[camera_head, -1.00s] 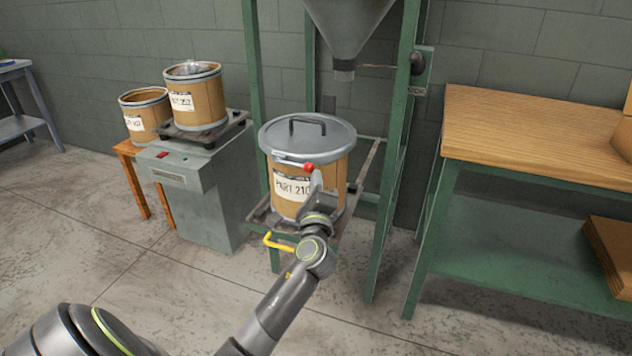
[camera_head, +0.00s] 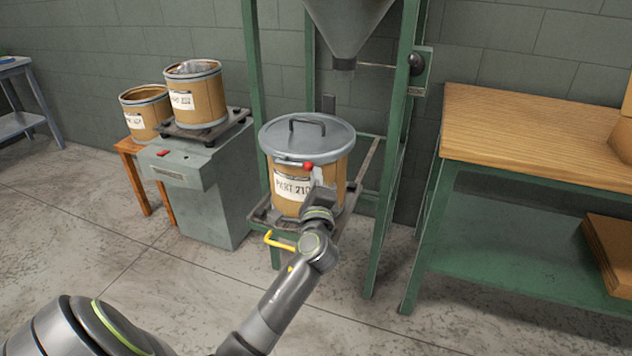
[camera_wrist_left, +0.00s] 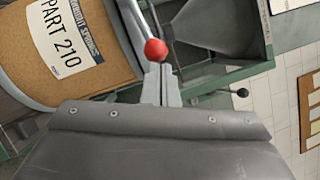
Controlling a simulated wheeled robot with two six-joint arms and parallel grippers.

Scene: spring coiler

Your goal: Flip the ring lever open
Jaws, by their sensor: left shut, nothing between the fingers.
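The ring lever is a thin grey bar ending in a red knob (camera_head: 308,166), at the front of the lid rim of a brown drum (camera_head: 330,186) labelled PART 210. The grey lid (camera_head: 307,138) is on the drum. In the left wrist view the red knob (camera_wrist_left: 155,49) sits right at the tips of my left gripper (camera_wrist_left: 160,80), with the lever bar running up behind it. My left gripper (camera_head: 316,178) is shut, beside or against the knob; exact contact is unclear. My right gripper is not in view.
The drum stands on a shelf in a green frame (camera_head: 391,150) under a grey hopper (camera_head: 347,20). A yellow handle (camera_head: 279,241) sticks out in front. Left is a grey scale cabinet (camera_head: 200,190) with a drum; right, a wood-topped bench (camera_head: 540,140).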

